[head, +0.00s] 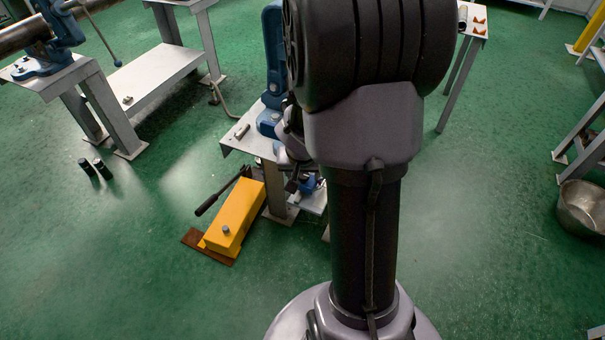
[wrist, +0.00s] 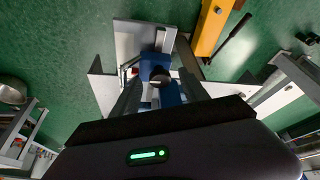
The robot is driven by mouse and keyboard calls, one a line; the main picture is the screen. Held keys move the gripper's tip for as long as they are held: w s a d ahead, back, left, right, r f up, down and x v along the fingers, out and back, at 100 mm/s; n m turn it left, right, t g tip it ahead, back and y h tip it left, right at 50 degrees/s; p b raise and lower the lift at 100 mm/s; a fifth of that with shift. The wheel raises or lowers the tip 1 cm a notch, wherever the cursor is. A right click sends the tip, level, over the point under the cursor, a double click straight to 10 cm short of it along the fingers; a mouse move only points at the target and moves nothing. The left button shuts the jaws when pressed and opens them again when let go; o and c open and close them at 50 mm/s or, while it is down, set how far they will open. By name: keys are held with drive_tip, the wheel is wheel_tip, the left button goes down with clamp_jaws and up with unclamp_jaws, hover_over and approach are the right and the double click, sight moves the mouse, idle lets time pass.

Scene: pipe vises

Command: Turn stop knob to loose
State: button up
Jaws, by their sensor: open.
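My gripper (wrist: 160,86) is open in the wrist view, with its two dark fingers reaching over a blue vise (wrist: 152,66). A dark round part (wrist: 160,76) shows between the fingers, apart from both as far as I can see; I cannot tell whether it is the stop knob or its setting. In the head view my arm covers most of this area. The upper blue vise (head: 270,55) and a smaller blue part (head: 308,184) low down show beside my arm. The fingertips are not clear there.
A yellow box (head: 236,215) with a grey knob and a dark lever lies on the floor left of the vise bench (head: 240,143). Another bench (head: 88,68) with a blue vise stands at upper left. A metal bowl (head: 583,208) is at right. Green floor is open around my base.

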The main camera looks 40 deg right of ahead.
clamp_jaws()
drive_tip(key=shift+s+r+n+p, duration=0.15)
drive_tip(key=shift+r+n+p, duration=0.25)
drive_tip(key=shift+p, duration=0.8)
drive_tip(key=shift+r+n+y+p, duration=0.25)
drive_tip(key=shift+n+p, duration=0.25)
drive_tip(key=shift+p, duration=0.7)
drive_tip(key=p, duration=0.2)
drive_tip(key=n+p, duration=0.1)
drive_tip(key=p, duration=0.1)
drive_tip(key=shift+d+f+n+t+y, duration=0.1)
drive_tip(key=shift+f+n+t+y, duration=0.05)
drive_tip(key=shift+n+t+y, duration=0.2)
drive_tip(key=shift+f+n+p, duration=0.1)
drive_tip(key=shift+n+p, duration=0.15)
drive_tip(key=shift+p, duration=0.3)
drive_tip(key=shift+f+n, duration=0.3)
drive_tip(key=shift+f, duration=0.05)
